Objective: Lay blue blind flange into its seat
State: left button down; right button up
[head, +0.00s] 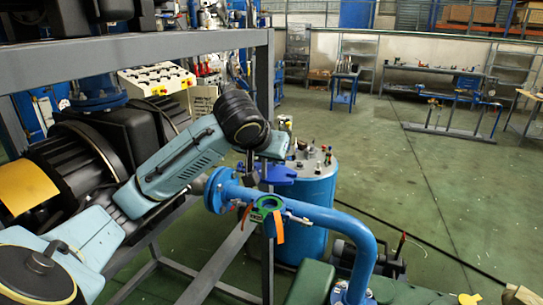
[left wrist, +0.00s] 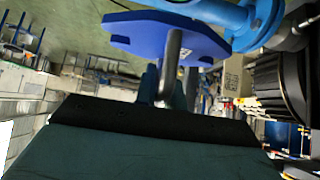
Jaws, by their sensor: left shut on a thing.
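The blue blind flange (head: 279,174) is a flat, angular dark blue plate beside my left gripper (head: 254,170), over the blue pipe in the head view. In the left wrist view the flange (left wrist: 150,28) fills the upper middle, with a grey handle (left wrist: 175,50) standing out from it. My left gripper (left wrist: 165,88) is shut on that handle. The blue pipe (head: 325,215) has a round flange (head: 216,190) at its left end, just below left of the gripper. I cannot make out for certain which part is the seat. My right gripper is not in view.
A green ring with an orange tag (head: 268,207) sits on the pipe. A blue drum (head: 308,190) with fittings on top stands behind it. A grey frame (head: 264,80) and dark machinery (head: 85,165) crowd the left. Open green floor (head: 370,140) lies to the right.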

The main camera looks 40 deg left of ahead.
aim_at(267, 174)
pick_arm(q)
jog(key=shift+s, duration=0.15)
jog(key=shift+f+b, duration=1.6)
jog(key=shift+f, duration=1.2)
jog(key=shift+p, duration=0.45)
jog(key=shift+p, duration=0.8)
jog(key=shift+f+b, duration=0.3)
jog(key=shift+f, duration=0.5)
jog(key=c, duration=1.5)
grip_release()
jog(key=shift+o, duration=0.5)
jog(key=shift+f, duration=0.15)
